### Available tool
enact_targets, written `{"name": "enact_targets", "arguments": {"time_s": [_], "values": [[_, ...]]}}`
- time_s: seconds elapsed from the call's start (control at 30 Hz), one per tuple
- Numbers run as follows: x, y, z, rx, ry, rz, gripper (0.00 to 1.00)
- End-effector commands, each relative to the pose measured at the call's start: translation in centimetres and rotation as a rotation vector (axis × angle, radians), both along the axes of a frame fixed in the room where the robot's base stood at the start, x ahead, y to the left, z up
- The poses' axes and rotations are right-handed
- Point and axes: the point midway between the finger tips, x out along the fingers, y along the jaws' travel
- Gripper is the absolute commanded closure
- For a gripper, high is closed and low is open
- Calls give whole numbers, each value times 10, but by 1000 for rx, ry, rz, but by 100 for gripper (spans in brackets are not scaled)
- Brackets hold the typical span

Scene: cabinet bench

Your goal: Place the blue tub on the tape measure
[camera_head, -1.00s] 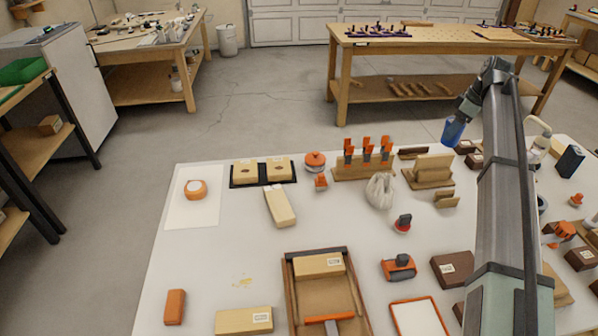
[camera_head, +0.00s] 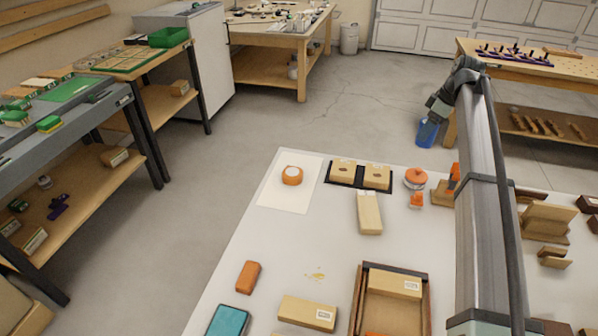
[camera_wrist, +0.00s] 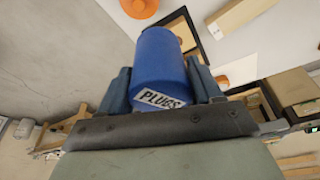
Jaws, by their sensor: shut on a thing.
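The blue tub (camera_head: 427,133) is held up in the air by my gripper (camera_head: 434,110), beyond the far edge of the white bench in the head view. In the wrist view the tub (camera_wrist: 160,65) sits between the two fingers of my gripper (camera_wrist: 158,75), with a "PLUGS" label facing the camera. A round orange thing with a pale top, which looks like the tape measure (camera_head: 292,176), lies on a white sheet at the bench's far left corner. The tub is to its right and apart from it.
A black tray with two wooden blocks (camera_head: 344,172) lies right of the sheet (camera_head: 284,197). An orange lidded pot (camera_head: 415,178) and a long pale block (camera_head: 369,213) stand near it. An orange block (camera_head: 248,277) lies at the left edge. The sheet around the round thing is clear.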

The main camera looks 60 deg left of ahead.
Motion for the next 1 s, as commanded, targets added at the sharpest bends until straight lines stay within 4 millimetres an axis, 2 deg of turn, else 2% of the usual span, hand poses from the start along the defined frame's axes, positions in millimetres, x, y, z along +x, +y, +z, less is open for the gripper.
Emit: {"name": "enact_targets", "arguments": {"time_s": [0.03,0.2,0.47,0.6,0.8,1.0], "values": [[-17,20,0,0,0,26,71],[-69,74,0,0,0,98,71],[-156,147,0,0,-1,208,71],[-207,183,0,0,0,267,71],[-273,222,0,1,0,339,71],[-316,244,0,1,0,385,71]]}}
